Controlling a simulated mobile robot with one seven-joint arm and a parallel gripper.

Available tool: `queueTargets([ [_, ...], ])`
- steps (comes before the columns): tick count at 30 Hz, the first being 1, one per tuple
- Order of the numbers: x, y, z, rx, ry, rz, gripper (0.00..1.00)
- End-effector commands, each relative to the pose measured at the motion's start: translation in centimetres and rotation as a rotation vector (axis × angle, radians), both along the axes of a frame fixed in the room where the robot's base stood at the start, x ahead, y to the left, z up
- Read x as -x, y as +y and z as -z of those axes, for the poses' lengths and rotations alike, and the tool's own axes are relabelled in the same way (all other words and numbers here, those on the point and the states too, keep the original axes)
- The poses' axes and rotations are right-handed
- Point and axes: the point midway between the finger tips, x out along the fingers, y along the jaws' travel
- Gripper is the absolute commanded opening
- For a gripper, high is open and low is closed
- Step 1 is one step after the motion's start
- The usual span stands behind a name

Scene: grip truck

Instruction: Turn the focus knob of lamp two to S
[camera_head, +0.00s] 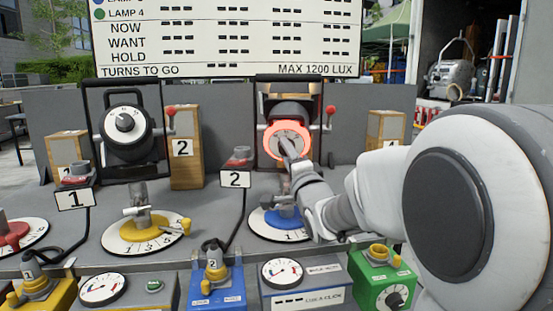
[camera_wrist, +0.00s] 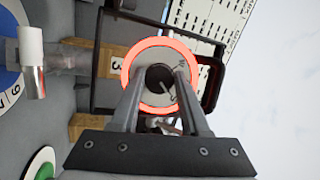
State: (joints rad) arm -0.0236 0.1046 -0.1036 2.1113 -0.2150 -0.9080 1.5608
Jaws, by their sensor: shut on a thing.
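The lamp with the red glowing ring (camera_head: 266,141) stands right of the plate numbered 2 (camera_head: 235,179), so I take it as lamp two. Its grey round dial face (camera_head: 288,132) carries small marks, too small to read surely. In the wrist view the red ring (camera_wrist: 128,68) surrounds the dial and the dark focus knob (camera_wrist: 159,77) at its centre. My gripper (camera_head: 288,151) reaches the dial from the front right. In the wrist view my gripper (camera_wrist: 161,80) has one finger on each side of the knob, shut on it. The knob's pointer direction is unclear.
Another lamp (camera_head: 127,124) with a white-centred dial stands at the left, behind plate 1 (camera_head: 76,198). Yellow (camera_head: 143,232) and blue (camera_head: 283,222) turntable dials lie on the bench. Wooden blocks (camera_head: 186,150) stand beside the lamps. Control boxes (camera_head: 217,290) line the front.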

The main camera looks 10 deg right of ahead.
Motion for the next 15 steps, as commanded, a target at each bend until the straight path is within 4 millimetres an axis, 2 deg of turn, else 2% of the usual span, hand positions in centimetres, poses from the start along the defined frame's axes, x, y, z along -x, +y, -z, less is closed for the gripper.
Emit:
queueTargets([
  [10, -0.01, 0.12, -0.04, -0.003, -0.001, -0.003, 0.00],
  [11, -0.01, 0.12, -0.04, -0.003, -0.001, -0.003, 0.49],
  [15, -0.01, 0.10, -0.04, -0.002, -0.001, -0.003, 0.74],
])
